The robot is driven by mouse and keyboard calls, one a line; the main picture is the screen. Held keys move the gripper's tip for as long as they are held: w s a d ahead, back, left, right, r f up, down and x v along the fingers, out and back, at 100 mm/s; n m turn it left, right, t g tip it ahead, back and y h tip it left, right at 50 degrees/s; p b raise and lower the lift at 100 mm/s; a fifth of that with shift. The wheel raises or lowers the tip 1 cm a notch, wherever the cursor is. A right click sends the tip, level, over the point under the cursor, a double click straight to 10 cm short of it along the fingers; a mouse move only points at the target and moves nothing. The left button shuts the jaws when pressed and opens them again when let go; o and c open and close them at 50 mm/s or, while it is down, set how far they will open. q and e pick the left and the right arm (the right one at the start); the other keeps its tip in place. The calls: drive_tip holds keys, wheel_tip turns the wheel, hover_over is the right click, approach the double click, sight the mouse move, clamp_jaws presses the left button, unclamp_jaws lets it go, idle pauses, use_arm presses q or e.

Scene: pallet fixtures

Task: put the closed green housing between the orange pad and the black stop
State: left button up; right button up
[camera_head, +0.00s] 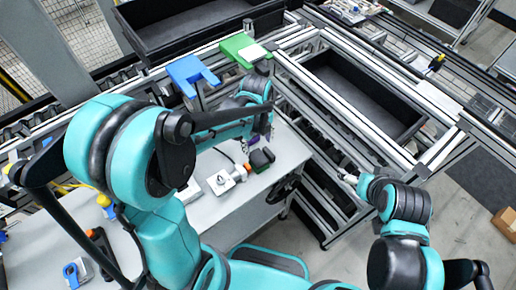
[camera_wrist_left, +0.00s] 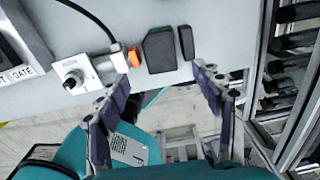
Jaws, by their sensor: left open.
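The green housing (camera_wrist_left: 159,50) is a dark block at the edge of the grey bench. In the left wrist view it sits between the orange pad (camera_wrist_left: 134,57) and the black stop (camera_wrist_left: 186,42), with a narrow gap on the stop's side. In the head view the housing (camera_head: 261,161) is dark green and black, just right of the pad. My left gripper (camera_wrist_left: 161,82) is open and empty, its purple-lined fingers apart just off the bench edge in the wrist view. In the head view my left gripper (camera_head: 256,140) is partly hidden by its arm. My right gripper (camera_head: 346,178) is away to the right, its jaws too small to judge.
A white fixture with a black knob (camera_wrist_left: 73,80) stands beside the pad. Blue (camera_head: 190,74) and green (camera_head: 242,49) trays or brackets lie on the rails at the back. A large black bin (camera_head: 350,85) is at the right. Metal framing and rollers border the bench.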

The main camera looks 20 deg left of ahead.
use_arm(q)
drive_tip(key=s+a+r+n+t, duration=0.2)
drive_tip(key=s+r+n, duration=0.3)
drive_tip(key=n, duration=0.8)
drive_tip(key=s+a+r+n+t, duration=0.2)
drive_tip(key=s+r+n+t, duration=0.3)
drive_tip(key=n, duration=0.8)
drive_tip(key=shift+a+r+p, duration=0.3)
drive_tip(key=shift+r+p, duration=0.1)
drive_tip(key=shift+r, duration=0.55)
drive_tip(key=shift+s, duration=0.1)
